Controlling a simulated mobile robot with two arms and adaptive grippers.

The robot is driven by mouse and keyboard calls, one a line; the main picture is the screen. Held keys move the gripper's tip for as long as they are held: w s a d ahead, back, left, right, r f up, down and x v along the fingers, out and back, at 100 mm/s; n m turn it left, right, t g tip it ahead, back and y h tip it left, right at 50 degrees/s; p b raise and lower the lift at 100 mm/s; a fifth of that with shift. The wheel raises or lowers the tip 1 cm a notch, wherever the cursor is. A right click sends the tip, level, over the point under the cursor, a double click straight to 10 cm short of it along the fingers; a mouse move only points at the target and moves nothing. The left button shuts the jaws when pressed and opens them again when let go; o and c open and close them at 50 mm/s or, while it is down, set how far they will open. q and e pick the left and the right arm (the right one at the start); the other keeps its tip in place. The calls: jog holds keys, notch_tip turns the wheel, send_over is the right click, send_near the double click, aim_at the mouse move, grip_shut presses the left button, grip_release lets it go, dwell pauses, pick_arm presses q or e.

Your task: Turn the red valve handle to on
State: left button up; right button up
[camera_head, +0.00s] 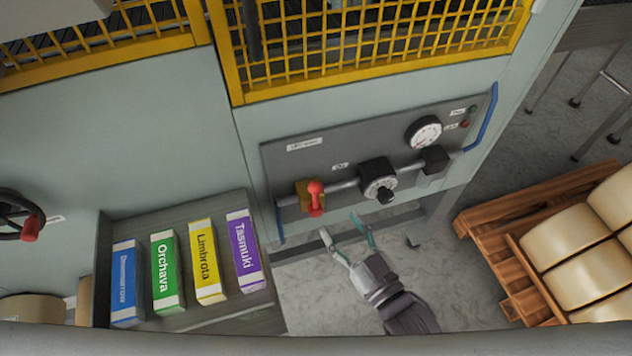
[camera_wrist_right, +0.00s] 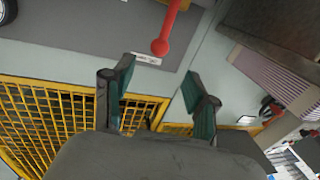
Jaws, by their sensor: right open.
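The red valve handle (camera_head: 316,197) sits on a yellow-brass valve body (camera_head: 303,196) at the left end of a grey pipe on the dark panel (camera_head: 280,158). Its rounded knob end points up in the head view. In the right wrist view the red handle (camera_wrist_right: 172,27) shows at the top, beyond the fingertips and between their lines. My right gripper (camera_head: 346,233) is open and empty, below and a little right of the handle, apart from it. Its two fingers also show in the right wrist view (camera_wrist_right: 160,82). My left gripper is not in view.
A pressure gauge (camera_head: 424,132) and a black dial regulator (camera_head: 379,184) sit right of the valve. A blue rail (camera_head: 484,122) edges the panel. Several coloured boxes stand in a grey tray (camera_head: 222,318) at left. A wooden pallet (camera_head: 483,220) with rolls is at right.

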aim_at(319, 193)
jog(key=p+x, duration=0.1)
jog(key=x, duration=0.9)
jog(key=shift+p, duration=0.4)
jog(key=shift+w+a+f, duration=0.1)
jog(key=shift+w+a, duration=0.15)
jog(key=shift+w, duration=0.25)
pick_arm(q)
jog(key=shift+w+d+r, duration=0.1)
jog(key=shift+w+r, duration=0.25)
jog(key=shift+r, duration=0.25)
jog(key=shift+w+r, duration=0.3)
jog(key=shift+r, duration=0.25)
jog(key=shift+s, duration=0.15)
pick_arm(e)
grip_shut()
